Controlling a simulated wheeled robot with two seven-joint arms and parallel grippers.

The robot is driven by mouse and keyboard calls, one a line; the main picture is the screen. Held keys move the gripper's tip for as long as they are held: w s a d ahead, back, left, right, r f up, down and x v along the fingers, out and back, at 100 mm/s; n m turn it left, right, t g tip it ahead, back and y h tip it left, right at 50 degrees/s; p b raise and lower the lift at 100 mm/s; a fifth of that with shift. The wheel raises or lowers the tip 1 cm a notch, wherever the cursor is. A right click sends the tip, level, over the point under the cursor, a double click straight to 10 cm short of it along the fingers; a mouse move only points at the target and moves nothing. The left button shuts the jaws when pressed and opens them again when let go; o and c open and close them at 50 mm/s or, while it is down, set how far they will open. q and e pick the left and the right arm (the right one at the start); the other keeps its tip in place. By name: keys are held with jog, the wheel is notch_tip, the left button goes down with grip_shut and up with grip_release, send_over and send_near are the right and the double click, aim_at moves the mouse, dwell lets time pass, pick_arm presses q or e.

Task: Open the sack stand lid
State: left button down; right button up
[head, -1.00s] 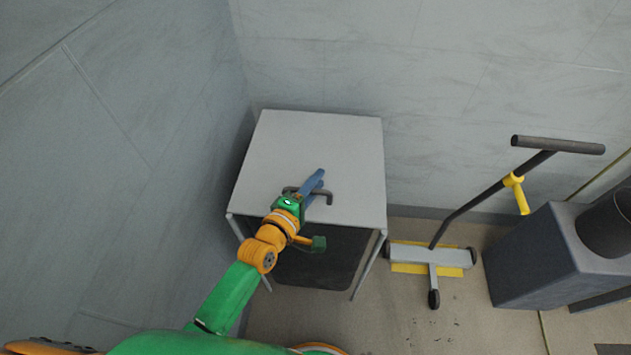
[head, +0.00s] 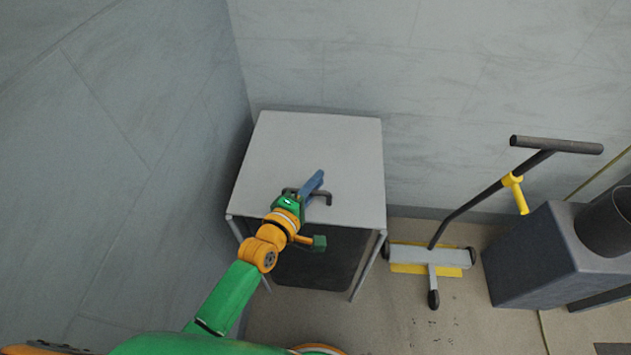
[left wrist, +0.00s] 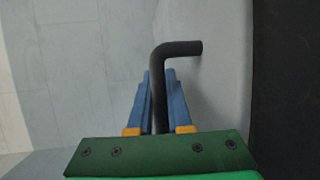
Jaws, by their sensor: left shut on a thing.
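The sack stand lid (head: 318,145) is a flat light-grey panel on top of a thin-legged stand with a dark sack (head: 318,262) under it. The lid lies level and closed. A dark bar handle (head: 328,198) sits near its front edge. My left gripper (head: 316,182) is at the handle with its blue fingers. In the left wrist view the fingers (left wrist: 160,100) lie on both sides of the handle (left wrist: 180,48), shut on it; the handle's bent end shows beyond them. Part of the handle is hidden by the gripper in the head view. My right gripper is not in view.
A grey wall stands close at the left and another behind the stand. To the right is a wheeled T-handle cart (head: 430,256) with a yellow grip, then a dark grey box-shaped machine (head: 545,262). Some floor (head: 400,315) in front is clear.

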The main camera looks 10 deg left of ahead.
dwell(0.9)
pick_arm(q)
jog(key=w+r+n+g+p, duration=0.1)
jog(key=w+r+g+p, duration=0.2)
jog(key=r+p, duration=0.5)
jog(key=w+r+g+y+p, duration=0.1)
jog(key=w+r+g+p, duration=0.2)
jog(key=r+p, duration=0.5)
jog(key=shift+w+n+g+p, duration=0.35)
jog(key=shift+w+p, duration=0.45)
jog(key=shift+p, duration=1.7)
jog(key=c, duration=1.1)
grip_release()
